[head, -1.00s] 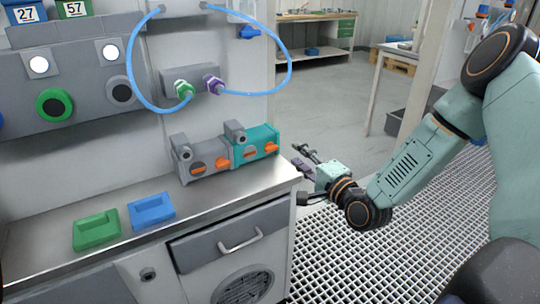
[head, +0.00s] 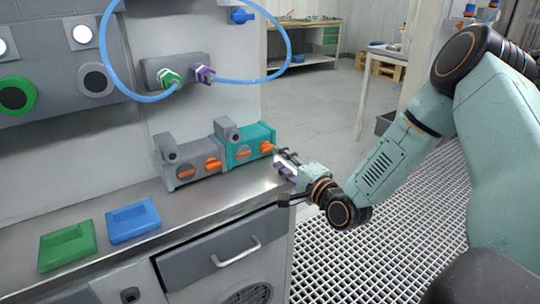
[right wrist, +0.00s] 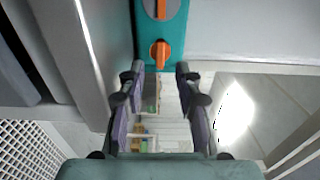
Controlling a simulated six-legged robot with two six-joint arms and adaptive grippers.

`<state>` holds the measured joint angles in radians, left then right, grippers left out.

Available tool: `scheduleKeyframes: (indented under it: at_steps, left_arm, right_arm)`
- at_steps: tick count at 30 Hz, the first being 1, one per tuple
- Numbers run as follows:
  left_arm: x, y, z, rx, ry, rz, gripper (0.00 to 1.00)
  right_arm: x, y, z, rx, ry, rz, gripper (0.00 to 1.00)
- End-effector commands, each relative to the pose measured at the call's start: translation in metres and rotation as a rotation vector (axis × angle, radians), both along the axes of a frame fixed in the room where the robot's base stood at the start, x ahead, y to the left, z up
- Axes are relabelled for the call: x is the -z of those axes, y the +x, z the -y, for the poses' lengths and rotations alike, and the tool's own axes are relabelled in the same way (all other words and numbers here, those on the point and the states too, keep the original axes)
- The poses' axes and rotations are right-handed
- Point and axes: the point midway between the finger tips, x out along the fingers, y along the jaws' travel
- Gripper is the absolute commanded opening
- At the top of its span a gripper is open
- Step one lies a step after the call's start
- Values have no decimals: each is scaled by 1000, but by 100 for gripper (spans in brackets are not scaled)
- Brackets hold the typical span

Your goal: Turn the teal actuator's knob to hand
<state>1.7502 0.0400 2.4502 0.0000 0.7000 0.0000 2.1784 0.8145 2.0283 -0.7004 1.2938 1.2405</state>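The teal actuator (head: 249,150) is a block with a grey box on top, at the right end of the steel bench. It carries an orange knob (head: 267,147) near its right end and an orange bar (head: 243,154) on its front. In the right wrist view the knob (right wrist: 160,52) shows on the actuator's teal face (right wrist: 173,30), its handle nearly upright in the picture. My right gripper (head: 285,165) is just right of the actuator. Its open fingers (right wrist: 158,76) line up on either side of the knob, seemingly short of it, with nothing between them. My left gripper is not in view.
A similar grey actuator (head: 190,162) adjoins on the left. Green (head: 67,246) and blue (head: 133,221) trays lie on the bench (head: 190,207). A blue hose (head: 106,62) loops from fittings on the panel above. Open floor grating (head: 345,260) lies right of the bench.

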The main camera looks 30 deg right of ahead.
Motion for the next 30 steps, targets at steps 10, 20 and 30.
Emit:
scheduleKeyframes:
  at_steps: [10,20,30]
  left_arm:
    - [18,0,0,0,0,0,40]
    - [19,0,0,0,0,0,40]
    - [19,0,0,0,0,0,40]
  right_arm:
    - [2,46,-2,-3,-3,0,34]
    - [1,55,-2,-1,0,-1,34]
    - [1,55,-2,-1,0,-1,11]
